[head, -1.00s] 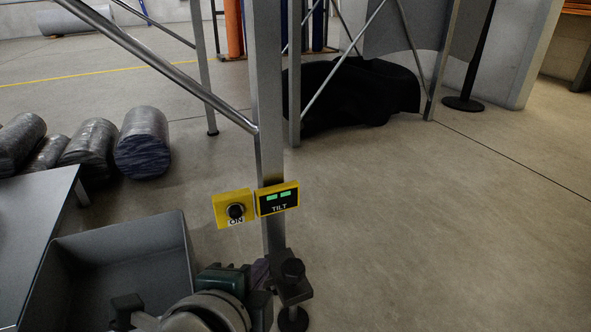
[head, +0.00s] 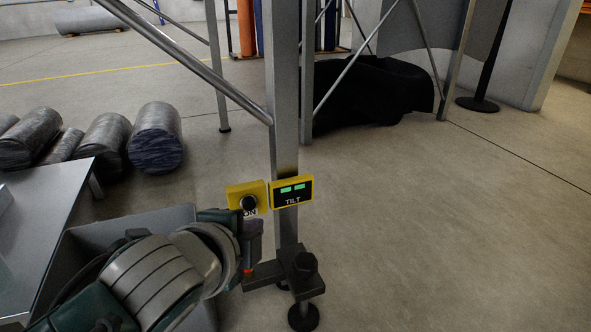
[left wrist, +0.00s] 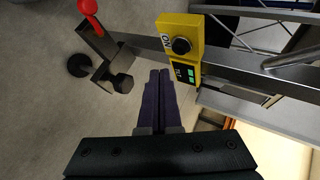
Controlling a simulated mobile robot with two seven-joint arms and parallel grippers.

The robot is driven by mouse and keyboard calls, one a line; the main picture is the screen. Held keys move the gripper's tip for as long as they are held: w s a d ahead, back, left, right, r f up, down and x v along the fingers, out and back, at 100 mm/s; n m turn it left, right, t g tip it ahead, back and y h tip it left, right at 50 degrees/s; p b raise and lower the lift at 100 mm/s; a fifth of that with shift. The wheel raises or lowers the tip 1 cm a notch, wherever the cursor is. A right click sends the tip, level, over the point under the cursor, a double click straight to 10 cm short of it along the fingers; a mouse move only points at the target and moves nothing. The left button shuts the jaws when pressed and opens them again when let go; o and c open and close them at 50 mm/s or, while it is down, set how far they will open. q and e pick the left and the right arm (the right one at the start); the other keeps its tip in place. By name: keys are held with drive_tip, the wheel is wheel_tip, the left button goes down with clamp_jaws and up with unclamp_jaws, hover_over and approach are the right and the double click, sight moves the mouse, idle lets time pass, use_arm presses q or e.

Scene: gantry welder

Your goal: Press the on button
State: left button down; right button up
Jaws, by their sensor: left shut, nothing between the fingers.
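The yellow box with the black round ON button (head: 248,203) is fixed to the upright metal post (head: 285,120), left of a yellow TILT panel (head: 291,191) with two green lights. In the left wrist view the ON button (left wrist: 181,45) shows above and slightly right of my fingertips. My left gripper (head: 250,235) is just below the ON box in the head view, hiding part of its label. In the left wrist view its purple fingers (left wrist: 159,75) are together and empty, apart from the button. My right gripper is not in view.
A grey bin (head: 130,226) stands beneath my left arm, beside a grey table (head: 40,215). The post has a foot bracket with a bolt (head: 304,264). Wrapped rolls (head: 156,138) lie at the left. The floor to the right is clear.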

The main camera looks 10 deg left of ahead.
use_arm(q)
drive_tip(key=shift+w+a, duration=0.45)
drive_tip(key=shift+w, duration=0.25)
drive_tip(key=shift+w, duration=0.1)
idle(1.5)
drive_tip(key=shift+w+a, duration=0.25)
drive_tip(key=shift+w+a, duration=0.3)
drive_tip(key=shift+w, duration=0.1)
idle(0.9)
drive_tip(key=shift+s+d, duration=0.1)
idle(0.3)
drive_tip(key=shift+s+d+p, duration=0.4)
drive_tip(key=shift+s+p, duration=0.05)
drive_tip(key=shift+s, duration=0.2)
drive_tip(key=shift+d, duration=0.1)
